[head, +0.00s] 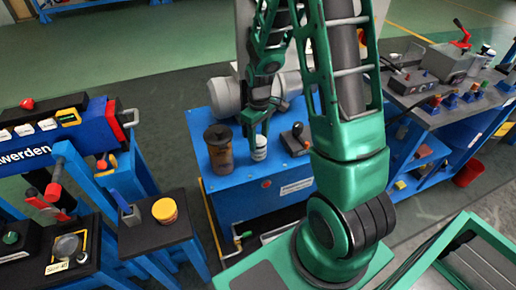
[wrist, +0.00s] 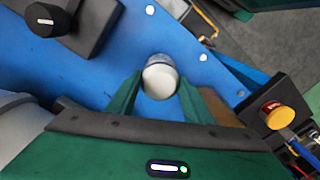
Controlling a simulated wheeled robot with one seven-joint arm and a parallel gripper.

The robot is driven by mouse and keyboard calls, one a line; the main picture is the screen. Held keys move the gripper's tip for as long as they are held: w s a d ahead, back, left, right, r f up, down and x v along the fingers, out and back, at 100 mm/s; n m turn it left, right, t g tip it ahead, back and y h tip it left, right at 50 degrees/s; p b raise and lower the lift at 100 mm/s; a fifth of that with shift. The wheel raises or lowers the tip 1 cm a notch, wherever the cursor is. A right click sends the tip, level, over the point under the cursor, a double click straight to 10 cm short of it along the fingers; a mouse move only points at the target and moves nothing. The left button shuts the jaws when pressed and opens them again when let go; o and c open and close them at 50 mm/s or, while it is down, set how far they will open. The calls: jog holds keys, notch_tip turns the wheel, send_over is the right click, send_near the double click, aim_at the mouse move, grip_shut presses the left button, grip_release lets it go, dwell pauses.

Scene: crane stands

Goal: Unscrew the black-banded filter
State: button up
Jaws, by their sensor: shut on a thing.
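A small white canister filter (head: 259,151) stands upright on the blue bench top (head: 285,168). A dark line seems to cross it, but it is too small to tell whether this is a black band. My gripper (head: 257,134) reaches down from above, and its fingers are shut on the filter. In the wrist view my gripper (wrist: 155,98) has a green finger on each side of the round white top of the filter (wrist: 160,80). The filter's lower side and base are mostly hidden in the wrist view.
A brownish clear jar with a dark lid (head: 218,150) stands just left of the filter. A black knob unit (head: 296,138) is to its right. A yellow-topped button stand (head: 165,211) is at the lower left. A grey motor-like housing (head: 224,95) lies behind.

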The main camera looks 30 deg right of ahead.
jog(key=shift+r, duration=0.1)
jog(key=shift+n, duration=1.1)
jog(key=shift+c, duration=1.3)
jog(key=shift+n, duration=1)
grip_shut()
jog(key=shift+n, duration=0.5)
jog(key=n, duration=0.3)
jog(key=shift+n, duration=1)
